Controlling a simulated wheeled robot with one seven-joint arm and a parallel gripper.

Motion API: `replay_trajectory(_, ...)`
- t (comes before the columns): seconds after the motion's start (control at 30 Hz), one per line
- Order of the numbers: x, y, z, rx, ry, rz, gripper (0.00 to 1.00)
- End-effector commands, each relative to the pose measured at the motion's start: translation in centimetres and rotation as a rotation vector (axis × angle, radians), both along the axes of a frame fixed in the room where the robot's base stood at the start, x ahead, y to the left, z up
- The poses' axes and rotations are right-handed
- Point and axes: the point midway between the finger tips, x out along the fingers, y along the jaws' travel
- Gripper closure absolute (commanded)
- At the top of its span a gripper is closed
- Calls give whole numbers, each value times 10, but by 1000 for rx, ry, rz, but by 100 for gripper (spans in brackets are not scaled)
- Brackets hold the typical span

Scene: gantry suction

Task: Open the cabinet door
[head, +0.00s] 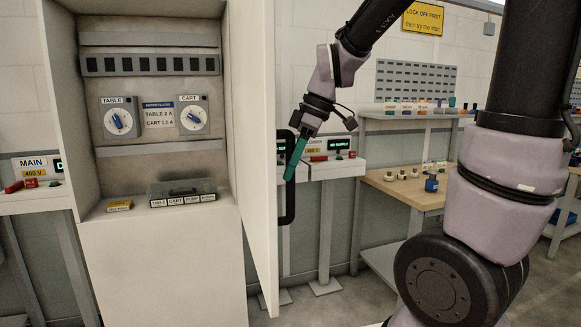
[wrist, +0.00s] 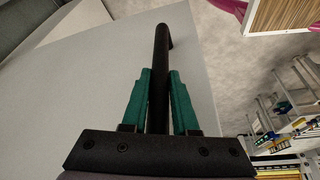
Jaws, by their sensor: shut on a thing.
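The cabinet door (head: 254,120) stands swung open on the right side of the cabinet (head: 165,255), seen nearly edge-on in the head view. Its black bar handle (head: 290,205) is on the door's outer face. My gripper (head: 293,172) has green fingers and is at the handle. In the wrist view my gripper (wrist: 159,85) has one finger on each side of the black handle (wrist: 161,50), shut on it. The pale door face (wrist: 90,85) fills much of that view. The cabinet's inside shows two rotary dials marked TABLE and CART (head: 155,115).
A clear box with labels (head: 182,192) and a small yellow block (head: 119,206) sit on the cabinet's ledge. Right of the door are a control panel (head: 336,165) and a wooden workbench (head: 415,187) with small items. Bare floor (head: 345,300) shows below.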

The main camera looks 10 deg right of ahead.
Motion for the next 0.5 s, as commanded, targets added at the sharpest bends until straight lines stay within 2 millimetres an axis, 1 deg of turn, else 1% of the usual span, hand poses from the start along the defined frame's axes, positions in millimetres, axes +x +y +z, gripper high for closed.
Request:
replay_trajectory(0.07,2,0,0,0,-3,-2,100)
replay_trajectory(0.1,2,0,0,-1,-3,-2,61)
replay_trajectory(0.13,2,0,0,0,-3,-2,50)
replay_trajectory(0.17,1,0,0,-1,-3,-2,43)
replay_trajectory(0.5,1,-1,2,0,-3,-1,43)
